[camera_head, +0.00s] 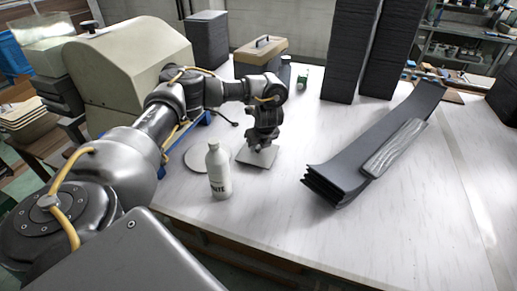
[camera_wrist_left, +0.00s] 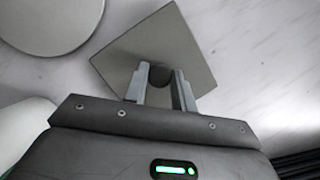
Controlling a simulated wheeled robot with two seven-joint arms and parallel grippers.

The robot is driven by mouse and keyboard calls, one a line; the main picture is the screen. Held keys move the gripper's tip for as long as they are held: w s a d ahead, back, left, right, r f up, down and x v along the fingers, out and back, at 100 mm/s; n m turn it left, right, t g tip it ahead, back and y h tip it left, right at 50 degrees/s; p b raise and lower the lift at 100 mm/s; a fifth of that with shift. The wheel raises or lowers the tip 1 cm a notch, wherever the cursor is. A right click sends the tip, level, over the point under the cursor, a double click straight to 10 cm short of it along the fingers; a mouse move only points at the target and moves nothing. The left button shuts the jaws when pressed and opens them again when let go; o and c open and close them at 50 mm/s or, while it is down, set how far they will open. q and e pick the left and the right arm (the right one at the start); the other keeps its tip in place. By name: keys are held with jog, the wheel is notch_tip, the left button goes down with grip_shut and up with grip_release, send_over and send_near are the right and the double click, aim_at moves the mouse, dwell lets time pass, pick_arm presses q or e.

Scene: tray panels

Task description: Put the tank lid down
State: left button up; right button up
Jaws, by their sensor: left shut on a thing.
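The tank lid (camera_head: 262,160) is a thin square grey plate with a dark round knob in its middle. It is at the left-centre of the white table, behind and right of a white bottle (camera_head: 218,172). My left gripper (camera_head: 257,148) points down over it. In the left wrist view the two fingers (camera_wrist_left: 160,84) are shut on the knob (camera_wrist_left: 160,74), with the lid (camera_wrist_left: 135,47) spread flat beyond them. The lid is at or close above the tabletop; I cannot tell if it touches. My right gripper is not in view.
A round pale disc (camera_head: 198,157) lies left of the lid, behind the bottle. Dark bent panels (camera_head: 375,145) with a wrapped bundle lie to the right. Dark stacks (camera_head: 352,50) and a tan case (camera_head: 261,50) stand at the back. The table's front right is clear.

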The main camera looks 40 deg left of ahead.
pick_arm(q)
jog(key=shift+f, duration=0.35)
jog(key=shift+r, duration=0.15)
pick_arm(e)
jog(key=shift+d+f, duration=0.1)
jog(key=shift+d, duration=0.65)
pick_arm(q)
jog(key=o, duration=1)
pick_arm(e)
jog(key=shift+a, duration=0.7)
pick_arm(q)
jog(key=p+v, duration=0.3)
jog(key=v, duration=0.9)
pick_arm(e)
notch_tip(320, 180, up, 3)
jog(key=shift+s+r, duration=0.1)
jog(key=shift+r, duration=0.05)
